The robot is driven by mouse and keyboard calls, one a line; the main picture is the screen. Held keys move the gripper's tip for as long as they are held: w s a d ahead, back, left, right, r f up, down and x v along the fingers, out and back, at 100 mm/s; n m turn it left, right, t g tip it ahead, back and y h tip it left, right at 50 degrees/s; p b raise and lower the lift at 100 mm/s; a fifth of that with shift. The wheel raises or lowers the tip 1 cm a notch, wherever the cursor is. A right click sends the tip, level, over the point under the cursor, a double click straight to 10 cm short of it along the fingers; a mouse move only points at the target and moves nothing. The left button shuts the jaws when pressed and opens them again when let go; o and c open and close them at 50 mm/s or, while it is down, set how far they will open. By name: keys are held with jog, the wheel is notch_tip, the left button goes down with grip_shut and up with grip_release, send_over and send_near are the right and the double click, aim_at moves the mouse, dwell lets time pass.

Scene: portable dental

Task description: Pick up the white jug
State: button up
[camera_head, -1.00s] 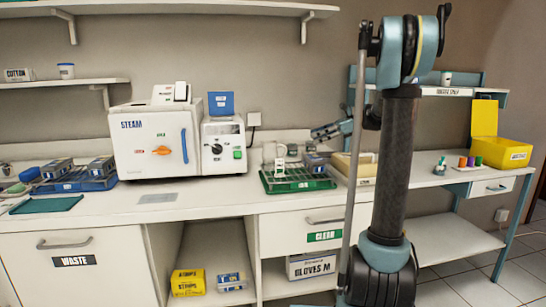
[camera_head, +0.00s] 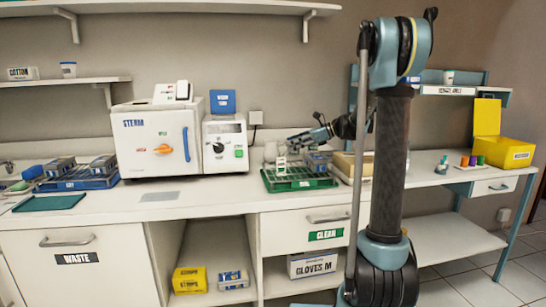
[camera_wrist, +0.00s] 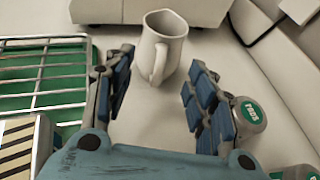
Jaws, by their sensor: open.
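The white jug (camera_wrist: 168,42) stands upright on the pale counter in the wrist view, its handle turned towards my gripper (camera_wrist: 158,75). My gripper is open and empty, with one blue-padded finger on each side. The jug's body is just beyond the fingertips and its handle reaches to about the gap between them. I see no finger touching it.
A green tray with a wire rack (camera_wrist: 45,75) lies left of my gripper. A metal container with a green round label (camera_wrist: 250,112) is close on the right. The white steam sterilizer (camera_head: 155,140) stands further left. A yellow bin (camera_head: 500,152) is at the far right.

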aim_at(276, 152)
jog(key=shift+x, duration=1.9)
jog(key=shift+r, duration=0.15)
grip_shut()
jog(key=shift+r, duration=0.15)
